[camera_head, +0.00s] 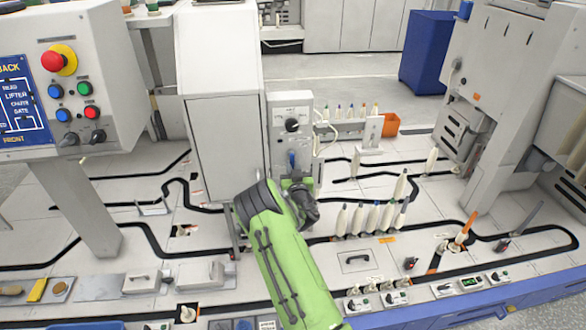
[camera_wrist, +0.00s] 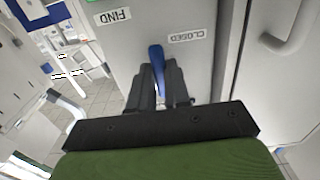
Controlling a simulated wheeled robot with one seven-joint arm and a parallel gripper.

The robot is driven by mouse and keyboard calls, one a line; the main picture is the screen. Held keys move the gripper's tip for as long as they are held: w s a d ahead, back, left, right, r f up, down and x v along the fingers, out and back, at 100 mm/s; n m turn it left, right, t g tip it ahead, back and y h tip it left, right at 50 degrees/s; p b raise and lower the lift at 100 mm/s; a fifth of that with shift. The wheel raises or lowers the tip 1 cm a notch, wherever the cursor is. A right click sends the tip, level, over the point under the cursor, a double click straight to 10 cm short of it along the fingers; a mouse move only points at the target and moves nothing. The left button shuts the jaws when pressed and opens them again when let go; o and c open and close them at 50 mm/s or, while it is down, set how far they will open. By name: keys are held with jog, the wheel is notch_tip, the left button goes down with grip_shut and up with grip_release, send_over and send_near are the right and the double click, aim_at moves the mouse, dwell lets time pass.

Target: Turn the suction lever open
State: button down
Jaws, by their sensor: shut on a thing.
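The suction lever is a blue handle (camera_wrist: 156,58) on a light grey panel. In the wrist view it stands between the two dark fingers of my gripper (camera_wrist: 160,82), which is shut on it. In the head view the lever shows as a small blue piece (camera_head: 292,159) on the grey control box (camera_head: 290,110), below a black knob (camera_head: 292,125). My green arm hides the box's lower part and most of my gripper (camera_head: 297,180).
A white cabinet (camera_head: 222,130) stands directly left of the box. Several white bobbins (camera_head: 372,217) stand on the bench right of my arm. A button panel (camera_head: 75,85) is at the left, and an orange bin (camera_head: 390,124) is behind.

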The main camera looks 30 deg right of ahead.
jog(key=shift+n, duration=0.3)
jog(key=n, duration=0.3)
jog(key=d+n, duration=0.1)
jog(key=n, duration=0.2)
jog(key=s+r+n, duration=0.1)
jog(key=n, duration=0.2)
jog(key=shift+d+p, duration=0.35)
jog(key=n, duration=0.3)
jog(key=n+p, duration=0.1)
jog(key=shift+d+r, duration=0.25)
jog(key=shift+r, duration=0.15)
jog(key=shift+s+r+n+p, duration=0.1)
jog(key=shift+r+n+p, duration=0.2)
jog(key=shift+n, duration=0.8)
jog(key=shift+r+n+p, duration=0.1)
jog(key=shift+n+p, duration=0.25)
jog(key=shift+n, duration=0.75)
jog(key=shift+d, duration=0.1)
jog(key=c, duration=1.1)
grip_release()
